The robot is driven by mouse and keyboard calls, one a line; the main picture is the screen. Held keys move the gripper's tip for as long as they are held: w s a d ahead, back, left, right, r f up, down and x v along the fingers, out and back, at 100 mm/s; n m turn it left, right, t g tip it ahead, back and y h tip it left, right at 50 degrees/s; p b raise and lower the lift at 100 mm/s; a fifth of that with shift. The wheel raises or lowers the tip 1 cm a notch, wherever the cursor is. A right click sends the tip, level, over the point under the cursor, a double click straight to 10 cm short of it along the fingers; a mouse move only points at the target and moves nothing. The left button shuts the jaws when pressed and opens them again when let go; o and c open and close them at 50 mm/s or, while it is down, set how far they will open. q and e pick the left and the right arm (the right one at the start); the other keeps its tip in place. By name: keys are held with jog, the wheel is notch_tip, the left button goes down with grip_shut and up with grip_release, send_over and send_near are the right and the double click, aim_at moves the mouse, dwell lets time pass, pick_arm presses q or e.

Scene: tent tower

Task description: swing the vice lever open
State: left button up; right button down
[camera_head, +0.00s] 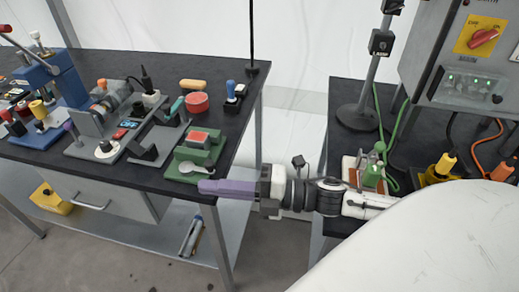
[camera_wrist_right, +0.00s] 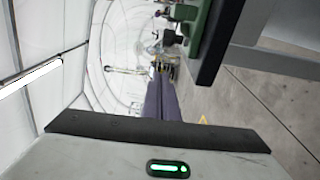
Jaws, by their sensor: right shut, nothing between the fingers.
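A green vice (camera_head: 195,155) stands at the front right corner of the black-topped bench, with a red block (camera_head: 200,137) on top. Its grey lever (camera_head: 196,169) lies across the front side, with a rounded end at the left. My right gripper (camera_head: 201,187) comes in from the right with its purple fingers shut and empty. The fingertips are by the bench's front edge, just below the lever in the picture and apart from it. In the right wrist view the fingers (camera_wrist_right: 162,98) are together, and part of a green body (camera_wrist_right: 204,22) shows beside them. My left gripper is out of view.
The bench (camera_head: 222,137) also holds a grey fixture (camera_head: 108,125), a red round pad (camera_head: 197,102) and a blue press (camera_head: 55,80) at the left. A second table (camera_head: 345,97) with a control box (camera_head: 465,65) stands right, across a gap.

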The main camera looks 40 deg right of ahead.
jog(key=s+d, duration=0.5)
jog(key=d, duration=0.3)
jog(key=shift+d+f, duration=0.1)
jog(key=shift+f, duration=0.05)
